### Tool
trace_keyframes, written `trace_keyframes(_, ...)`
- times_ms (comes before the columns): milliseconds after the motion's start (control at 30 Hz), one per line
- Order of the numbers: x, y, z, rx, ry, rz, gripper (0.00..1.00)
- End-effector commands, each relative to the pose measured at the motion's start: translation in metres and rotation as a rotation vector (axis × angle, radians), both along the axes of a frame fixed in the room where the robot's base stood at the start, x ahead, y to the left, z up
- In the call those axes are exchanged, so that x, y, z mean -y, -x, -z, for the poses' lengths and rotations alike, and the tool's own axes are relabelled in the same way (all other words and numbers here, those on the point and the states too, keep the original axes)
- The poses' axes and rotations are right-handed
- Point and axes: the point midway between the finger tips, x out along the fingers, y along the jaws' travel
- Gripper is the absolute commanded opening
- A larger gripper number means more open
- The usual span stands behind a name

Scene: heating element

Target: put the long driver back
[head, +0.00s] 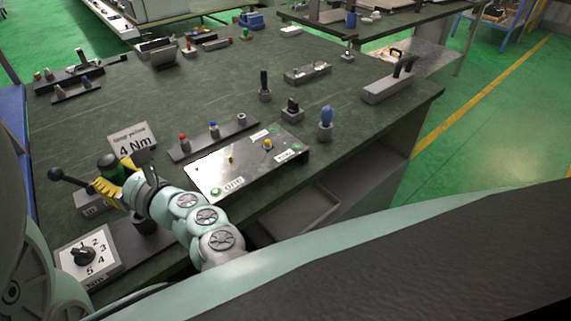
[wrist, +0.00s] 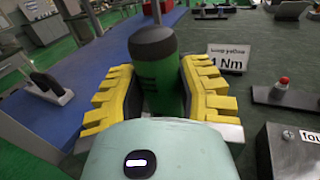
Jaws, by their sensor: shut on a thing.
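My gripper (head: 114,187) has yellow stepped fingers, seen at the left of the bench. It is shut on a driver with a green and black handle (head: 109,165). In the wrist view the handle (wrist: 155,62) stands between the two yellow fingers (wrist: 158,97), its black cap up. I take it for the long driver. Its shaft and tip are hidden behind the fingers and my wrist, so I cannot tell whether it touches a holder or the bench.
A numbered dial box (head: 88,255) is in front. A metal panel (head: 235,170) and a rail with coloured pieces (head: 213,139) are to the right.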

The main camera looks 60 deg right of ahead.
Motion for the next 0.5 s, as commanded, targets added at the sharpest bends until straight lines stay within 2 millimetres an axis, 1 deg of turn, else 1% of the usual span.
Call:
trace_keyframes(67,-0.002,-0.001,0.008,0.001,-0.006,-0.004,0.0)
trace_keyframes(233,0.0,-0.001,0.025,0.002,-0.002,-0.001,0.0)
trace_keyframes(367,-0.002,-0.001,0.031,0.003,-0.002,-0.004,0.0)
trace_keyframes(500,-0.002,-0.001,0.031,0.003,-0.001,-0.004,0.0)
